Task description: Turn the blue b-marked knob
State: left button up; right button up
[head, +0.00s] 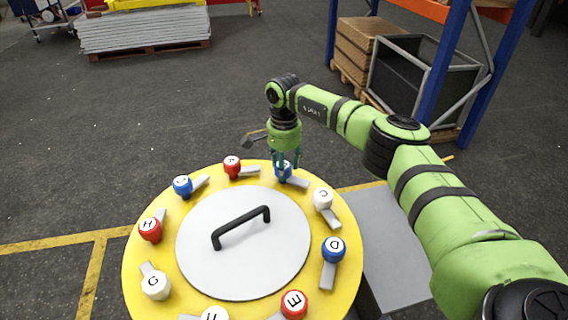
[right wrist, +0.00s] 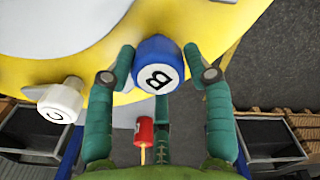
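The blue knob marked B (right wrist: 158,65) is large in the right wrist view, on the rim of the round yellow plate. In the head view the same knob (head: 283,171) is partly covered by my right gripper (head: 286,160), which points down over it. A grey bar sticks out to the right of the knob in the head view. My left gripper is not in view.
A black handle (head: 240,228) stands on the grey centre disc. A blue-and-orange rack (head: 444,75) stands behind on the right.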

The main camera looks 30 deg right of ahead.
jog(key=c, duration=0.3)
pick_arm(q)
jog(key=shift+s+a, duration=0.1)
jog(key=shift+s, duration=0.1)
pick_arm(e)
jog(key=shift+r, duration=0.1)
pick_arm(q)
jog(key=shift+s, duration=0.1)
